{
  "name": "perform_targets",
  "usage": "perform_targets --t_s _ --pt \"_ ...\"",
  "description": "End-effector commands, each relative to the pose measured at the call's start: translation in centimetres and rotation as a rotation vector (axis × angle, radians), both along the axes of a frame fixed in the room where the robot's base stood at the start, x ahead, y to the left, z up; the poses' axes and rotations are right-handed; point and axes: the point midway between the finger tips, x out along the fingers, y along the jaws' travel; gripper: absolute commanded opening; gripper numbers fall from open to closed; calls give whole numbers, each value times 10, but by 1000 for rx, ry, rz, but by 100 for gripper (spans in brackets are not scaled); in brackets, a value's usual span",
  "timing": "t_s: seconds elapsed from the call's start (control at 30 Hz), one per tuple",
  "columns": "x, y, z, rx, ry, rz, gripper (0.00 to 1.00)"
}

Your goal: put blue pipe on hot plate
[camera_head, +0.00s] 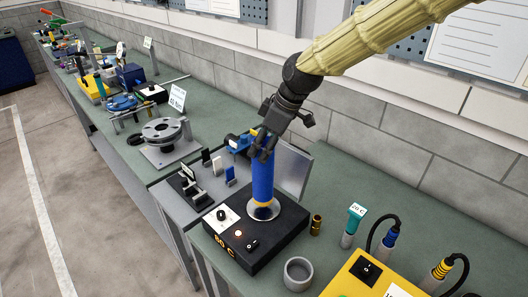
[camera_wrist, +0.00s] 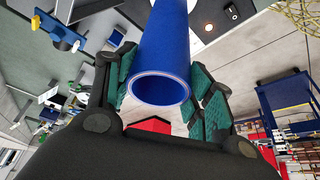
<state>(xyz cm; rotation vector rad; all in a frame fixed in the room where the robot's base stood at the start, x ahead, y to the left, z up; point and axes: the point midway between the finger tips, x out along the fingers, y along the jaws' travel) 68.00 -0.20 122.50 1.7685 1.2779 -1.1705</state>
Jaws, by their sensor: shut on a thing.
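The blue pipe (camera_head: 262,178) stands about upright over the round silver disc of the hot plate (camera_head: 285,235). A yellow band shows at its lower end. The lower end looks to be at the disc, but I cannot tell whether it touches. My gripper (camera_head: 264,145) is shut on the pipe's upper end from above. In the wrist view, the pipe (camera_wrist: 165,50) lies between the green finger pads, its open end facing the camera.
A grey cup (camera_head: 298,274) and a small brass cylinder (camera_head: 316,225) stand right of the hot plate. A yellow box (camera_head: 355,275) with cables is at the front right. A teal-topped tool with a "20 C" card (camera_head: 354,222) stands behind it. A round grey carousel (camera_head: 162,131) stands farther left.

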Motion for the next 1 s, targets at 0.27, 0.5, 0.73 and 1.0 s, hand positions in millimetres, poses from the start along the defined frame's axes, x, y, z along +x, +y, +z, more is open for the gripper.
perform_targets --t_s 0.27,0.5,0.73,1.0 --pt "-3 0 -30 -1 5 2 4" --pt "-2 0 -32 -1 3 2 4" --pt "-2 0 -35 -2 3 2 64" --pt "-2 0 -35 -2 4 1 75"
